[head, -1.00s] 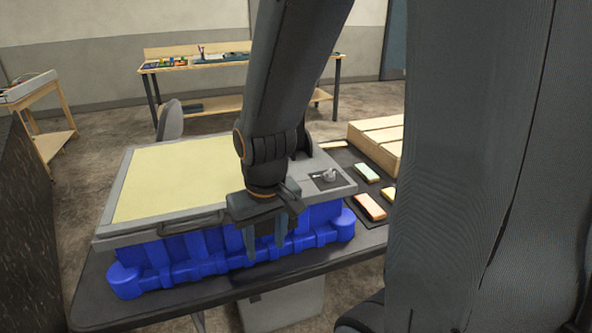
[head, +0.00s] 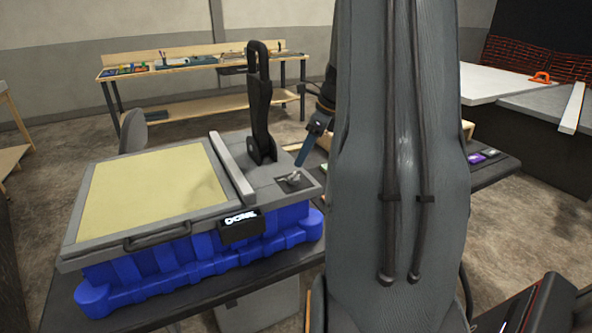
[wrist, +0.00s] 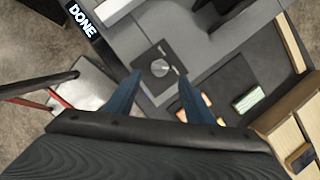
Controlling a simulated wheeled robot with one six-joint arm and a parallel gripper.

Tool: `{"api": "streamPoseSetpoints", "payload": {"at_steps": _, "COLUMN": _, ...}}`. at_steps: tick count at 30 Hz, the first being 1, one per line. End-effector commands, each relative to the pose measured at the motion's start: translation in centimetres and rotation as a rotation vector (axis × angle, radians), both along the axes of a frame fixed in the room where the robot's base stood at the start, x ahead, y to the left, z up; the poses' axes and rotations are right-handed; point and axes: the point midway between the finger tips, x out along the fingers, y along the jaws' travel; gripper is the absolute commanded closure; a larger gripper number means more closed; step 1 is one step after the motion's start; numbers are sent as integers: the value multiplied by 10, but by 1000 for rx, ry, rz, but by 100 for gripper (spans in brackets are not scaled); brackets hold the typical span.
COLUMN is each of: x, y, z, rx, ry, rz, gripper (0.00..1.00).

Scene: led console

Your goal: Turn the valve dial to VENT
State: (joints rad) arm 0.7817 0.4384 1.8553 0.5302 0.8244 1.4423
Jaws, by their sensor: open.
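The valve dial (head: 293,179) is a small silver knob on a dark square plate at the right end of the grey console (head: 150,228). It also shows in the wrist view (wrist: 160,68), with a pale pointer mark beside it. Its lettering is too small to read. My gripper (head: 301,162) is just above and behind the dial, pointing down at it. In the wrist view my gripper (wrist: 158,90) is open, with its two blue fingers apart and the dial seen between and beyond their tips. I cannot tell whether a finger touches the dial.
A black lever (head: 260,105) stands upright close behind the dial. A display (head: 240,226) on the console's front reads DONE. The console rests on a blue base (head: 190,258) on a dark table. Coloured blocks (wrist: 249,99) lie on a dark mat beside it.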

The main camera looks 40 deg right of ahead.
Motion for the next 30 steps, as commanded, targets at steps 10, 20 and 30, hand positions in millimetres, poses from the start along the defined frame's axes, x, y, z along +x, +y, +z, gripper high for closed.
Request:
{"api": "streamPoseSetpoints", "payload": {"at_steps": 10, "x": 14, "y": 9, "z": -43, "rx": 7, "ry": 4, "rz": -9, "gripper": 52}}
{"api": "streamPoseSetpoints", "payload": {"at_steps": 20, "x": 24, "y": 14, "z": -70, "rx": 3, "ry": 2, "rz": -7, "gripper": 52}}
{"api": "streamPoseSetpoints", "payload": {"at_steps": 30, "x": 24, "y": 14, "z": -70, "rx": 2, "ry": 1, "rz": -8, "gripper": 65}}
